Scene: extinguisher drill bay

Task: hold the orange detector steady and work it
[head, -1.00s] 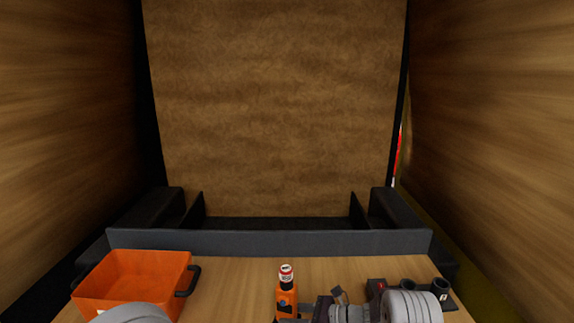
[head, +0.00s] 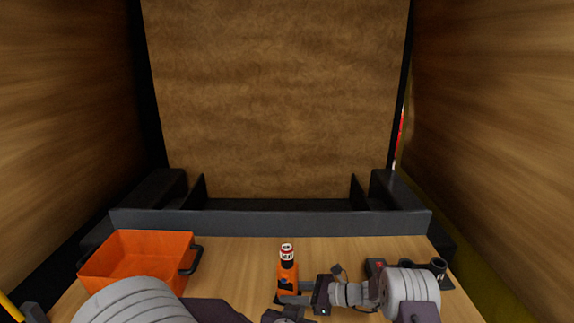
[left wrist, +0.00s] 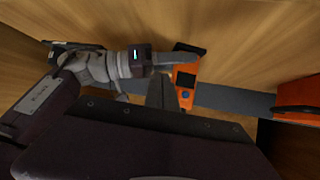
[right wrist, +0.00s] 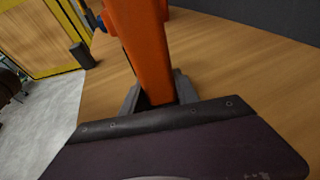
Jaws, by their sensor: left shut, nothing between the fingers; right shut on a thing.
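The orange detector (head: 288,274) stands upright on the wooden table, with a red-and-white top. My right gripper (head: 290,298) is shut around its lower body from the right. The right wrist view shows the detector (right wrist: 141,50) between my right fingers (right wrist: 160,95). In the left wrist view the detector (left wrist: 184,97) shows a dark screen and a blue round button (left wrist: 186,94). My left gripper (left wrist: 160,90) is shut and empty, its tips close beside the detector near the button. I cannot tell whether they touch. In the head view the lower edge cuts off my left gripper.
An orange bin (head: 130,274) with dark handles stands at the left of the table. At the right, behind my right arm, a dark holder (head: 438,270) has round cups and a red-marked block (head: 375,265). A grey ledge (head: 270,223) closes the back. Bare table lies between bin and detector.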

